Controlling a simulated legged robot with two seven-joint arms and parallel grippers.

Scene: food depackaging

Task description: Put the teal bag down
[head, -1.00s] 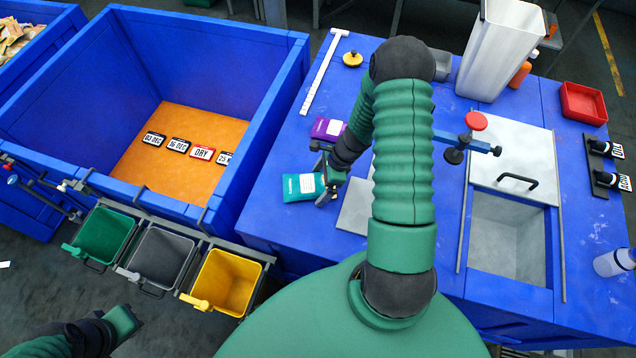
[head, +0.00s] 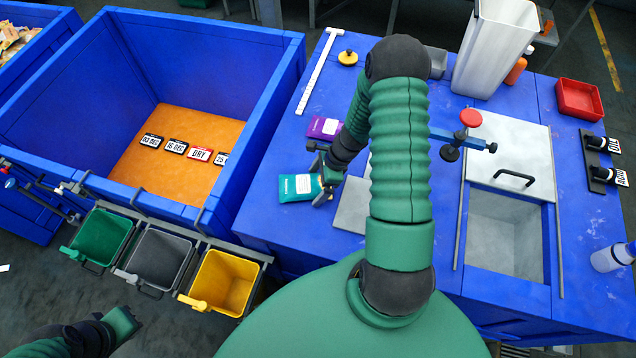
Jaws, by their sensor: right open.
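The teal bag (head: 298,188), with a white label, lies on the blue table (head: 272,222) near its left edge. My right gripper (head: 318,188) is open at the bag's right end, with its fingers beside that end. My arm comes over from the right and hides part of the table behind it. My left gripper (head: 122,322) is low at the left of the view, away from the table; its jaws are too unclear to read.
A purple bag (head: 324,127) lies just behind the gripper. A grey plate (head: 352,206) is to its right. The large blue crate (head: 255,120) stands left of the table, with green (head: 100,237), grey (head: 158,257) and yellow (head: 224,281) bins in front.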

